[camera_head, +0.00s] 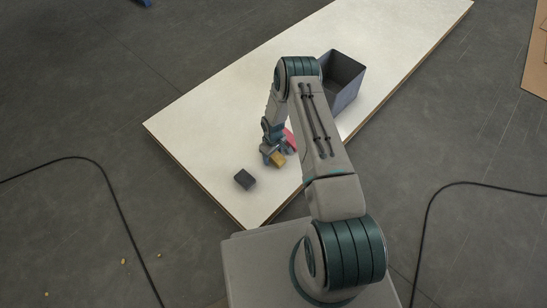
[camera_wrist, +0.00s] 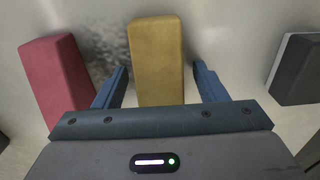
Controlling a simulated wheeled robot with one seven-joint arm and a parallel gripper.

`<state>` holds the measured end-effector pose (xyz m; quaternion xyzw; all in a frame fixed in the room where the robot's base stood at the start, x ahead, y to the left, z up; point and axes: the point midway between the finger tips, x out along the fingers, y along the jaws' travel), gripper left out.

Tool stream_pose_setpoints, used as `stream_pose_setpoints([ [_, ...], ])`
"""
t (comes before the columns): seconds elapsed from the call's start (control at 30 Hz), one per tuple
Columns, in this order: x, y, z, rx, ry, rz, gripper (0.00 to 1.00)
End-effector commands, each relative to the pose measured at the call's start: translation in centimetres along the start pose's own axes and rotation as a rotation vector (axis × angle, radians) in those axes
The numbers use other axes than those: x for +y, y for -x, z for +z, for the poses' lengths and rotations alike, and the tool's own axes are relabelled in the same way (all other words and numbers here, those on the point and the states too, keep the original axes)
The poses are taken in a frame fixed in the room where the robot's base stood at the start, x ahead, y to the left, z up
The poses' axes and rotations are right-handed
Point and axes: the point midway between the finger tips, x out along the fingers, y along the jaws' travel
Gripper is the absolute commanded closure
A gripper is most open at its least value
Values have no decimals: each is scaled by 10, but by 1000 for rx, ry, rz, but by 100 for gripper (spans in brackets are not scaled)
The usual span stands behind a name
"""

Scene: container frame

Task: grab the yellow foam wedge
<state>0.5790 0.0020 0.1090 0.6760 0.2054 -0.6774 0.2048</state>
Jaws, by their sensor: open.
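The yellow foam wedge (camera_wrist: 156,62) lies on the pale board, in the middle of the wrist view. My gripper (camera_wrist: 162,82) is open, with one blue finger on each side of the wedge and a gap to each. The wedge's near end is hidden behind the gripper's body. In the head view the yellow wedge (camera_head: 277,160) shows small beside my gripper (camera_head: 270,157), partly covered by the arm. I cannot tell the fingers' exact height over the board.
A red block (camera_wrist: 58,80) lies left of the wedge in the wrist view, close to the left finger. A dark grey block (camera_wrist: 298,70) lies to the right, farther off. A grey open bin (camera_head: 343,80) stands farther back on the white board (camera_head: 210,110).

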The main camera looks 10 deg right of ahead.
Motion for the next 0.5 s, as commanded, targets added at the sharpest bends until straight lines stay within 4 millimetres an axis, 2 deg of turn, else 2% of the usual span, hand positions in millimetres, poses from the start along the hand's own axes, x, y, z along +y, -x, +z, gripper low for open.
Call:
stream_pose_setpoints([
  [0.17,0,1,-1,1,0,1,35],
  [0.2,0,1,-1,1,0,1,40],
  [0.3,0,1,-1,1,0,1,68],
  [0.37,0,1,-1,1,0,1,82],
  [0.5,1,1,-1,1,0,1,82],
])
